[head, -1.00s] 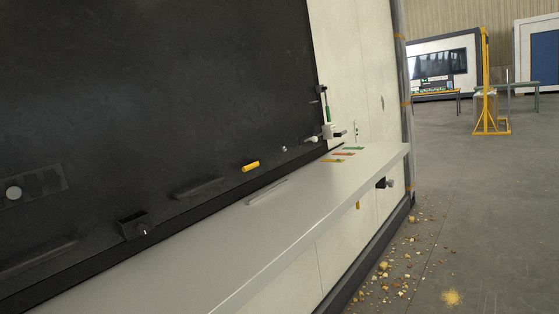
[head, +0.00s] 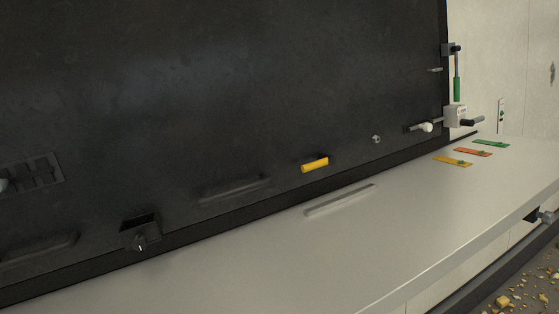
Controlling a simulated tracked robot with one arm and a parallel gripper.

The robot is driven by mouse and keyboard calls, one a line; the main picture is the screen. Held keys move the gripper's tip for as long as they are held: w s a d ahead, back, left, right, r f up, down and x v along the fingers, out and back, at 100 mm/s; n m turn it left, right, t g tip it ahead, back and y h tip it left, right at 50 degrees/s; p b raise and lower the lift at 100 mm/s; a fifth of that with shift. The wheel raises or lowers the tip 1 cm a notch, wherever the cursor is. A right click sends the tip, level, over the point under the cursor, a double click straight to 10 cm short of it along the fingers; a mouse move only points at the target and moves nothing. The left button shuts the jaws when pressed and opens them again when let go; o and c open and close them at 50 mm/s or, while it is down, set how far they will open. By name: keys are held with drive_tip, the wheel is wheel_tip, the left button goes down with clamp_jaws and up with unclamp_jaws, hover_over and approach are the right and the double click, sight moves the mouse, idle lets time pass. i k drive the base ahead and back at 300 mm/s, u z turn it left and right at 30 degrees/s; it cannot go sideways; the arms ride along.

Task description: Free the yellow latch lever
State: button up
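The yellow latch lever (head: 314,164) is a short yellow bar low on the large dark panel (head: 250,90), right of the picture's middle. It tilts slightly, its right end a little higher. It sits just above the panel's lower edge and nothing visible touches it. How it is fixed behind is too small to tell. My gripper is not in view.
A pale ledge (head: 260,270) runs below the panel, with a grey strip (head: 339,200) and yellow (head: 452,161), orange (head: 472,152) and green (head: 491,143) tags. A black knob box (head: 140,236) and a dark handle (head: 235,188) are left of the lever. Rubble (head: 515,298) lies lower right.

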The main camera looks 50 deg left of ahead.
sight(324, 159)
drive_tip(key=u, duration=0.6)
drive_tip(key=i, duration=1.25)
drive_tip(key=u, duration=0.65)
